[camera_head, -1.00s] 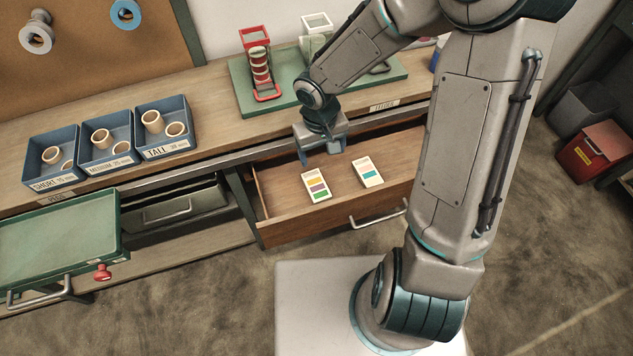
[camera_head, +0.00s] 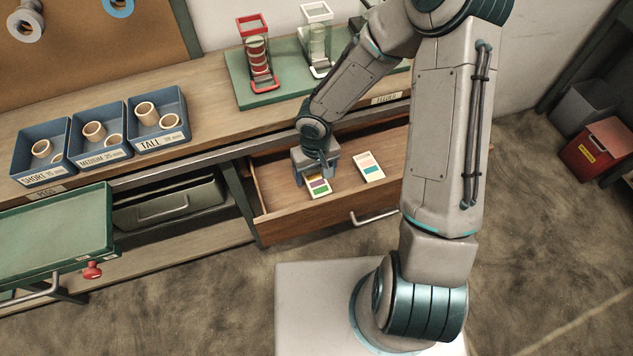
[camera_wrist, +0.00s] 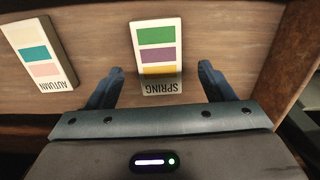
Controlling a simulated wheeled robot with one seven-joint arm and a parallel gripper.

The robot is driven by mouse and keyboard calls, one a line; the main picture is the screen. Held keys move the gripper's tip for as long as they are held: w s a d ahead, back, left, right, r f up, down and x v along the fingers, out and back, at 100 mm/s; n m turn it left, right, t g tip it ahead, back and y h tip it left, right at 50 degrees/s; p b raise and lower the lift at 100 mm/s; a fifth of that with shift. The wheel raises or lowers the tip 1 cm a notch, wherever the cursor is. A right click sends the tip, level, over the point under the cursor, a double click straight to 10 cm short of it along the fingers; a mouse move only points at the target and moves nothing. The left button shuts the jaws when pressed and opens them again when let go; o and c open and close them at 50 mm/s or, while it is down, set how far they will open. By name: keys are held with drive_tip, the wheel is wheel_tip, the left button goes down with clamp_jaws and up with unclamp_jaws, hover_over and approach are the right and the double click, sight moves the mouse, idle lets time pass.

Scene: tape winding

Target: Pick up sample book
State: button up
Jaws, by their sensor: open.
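Two sample books lie flat in the open wooden drawer. The left one (camera_head: 319,187) has yellow, purple and green stripes; the wrist view shows it labelled SPRING (camera_wrist: 157,58). The right one (camera_head: 369,167) has pink and teal stripes and reads AUTUMN (camera_wrist: 38,50) in the wrist view. My gripper (camera_head: 316,182) is over the SPRING book in the drawer and hides its rear part in the head view. In the wrist view its open fingers (camera_wrist: 161,78) stand on either side of the label end of the SPRING book, with gaps on both sides.
The drawer (camera_head: 285,224) has a raised front wall and side walls close to my gripper. Blue bins (camera_head: 45,172) of pegs and a green board (camera_head: 290,92) with red and white holders stand on the bench. A green tray (camera_head: 60,232) juts out at left.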

sight(316, 180)
wheel_tip(316, 180, down, 3)
drive_tip(key=shift+f+b, duration=0.15)
drive_tip(key=shift+b, duration=0.15)
drive_tip(key=c, duration=1.1)
drive_tip(key=shift+o, duration=0.2)
